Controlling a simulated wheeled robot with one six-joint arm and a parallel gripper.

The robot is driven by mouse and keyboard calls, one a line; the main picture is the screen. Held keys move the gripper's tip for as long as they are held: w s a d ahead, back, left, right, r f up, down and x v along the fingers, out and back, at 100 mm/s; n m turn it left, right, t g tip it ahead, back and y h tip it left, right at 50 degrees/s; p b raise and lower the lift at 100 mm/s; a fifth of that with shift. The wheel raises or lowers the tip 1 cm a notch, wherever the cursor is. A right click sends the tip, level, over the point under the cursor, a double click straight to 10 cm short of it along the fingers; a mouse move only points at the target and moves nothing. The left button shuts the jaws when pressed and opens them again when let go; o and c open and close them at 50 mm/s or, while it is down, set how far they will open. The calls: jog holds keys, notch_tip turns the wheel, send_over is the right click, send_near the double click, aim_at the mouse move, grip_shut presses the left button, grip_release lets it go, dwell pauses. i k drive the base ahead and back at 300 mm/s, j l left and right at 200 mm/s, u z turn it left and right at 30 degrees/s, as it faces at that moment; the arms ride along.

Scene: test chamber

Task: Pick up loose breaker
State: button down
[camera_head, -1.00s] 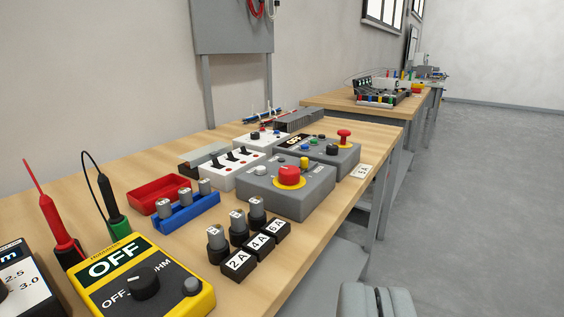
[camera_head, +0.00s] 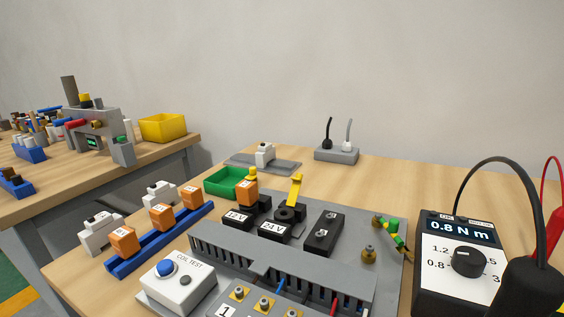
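Several white blocks with a dark toggle look like breakers. One white block (camera_head: 100,233) stands on the table at the left, beside the blue rack. A second white block (camera_head: 160,194) stands just behind it, partly hidden by the rack's orange blocks. A third white block (camera_head: 264,154) is on a flat grey plate (camera_head: 285,165) at the back. I cannot tell which one is the loose breaker. My gripper is not in view.
A blue rack (camera_head: 127,266) holds orange blocks. A green tray (camera_head: 224,184), a grey relay panel (camera_head: 395,225), a coil test box (camera_head: 180,282) and a torque unit (camera_head: 458,255) with cables crowd the table. A gap separates the left table (camera_head: 60,200). Bare wood lies at the back.

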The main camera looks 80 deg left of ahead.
aim_at(267, 152)
jog(key=u, duration=2.25)
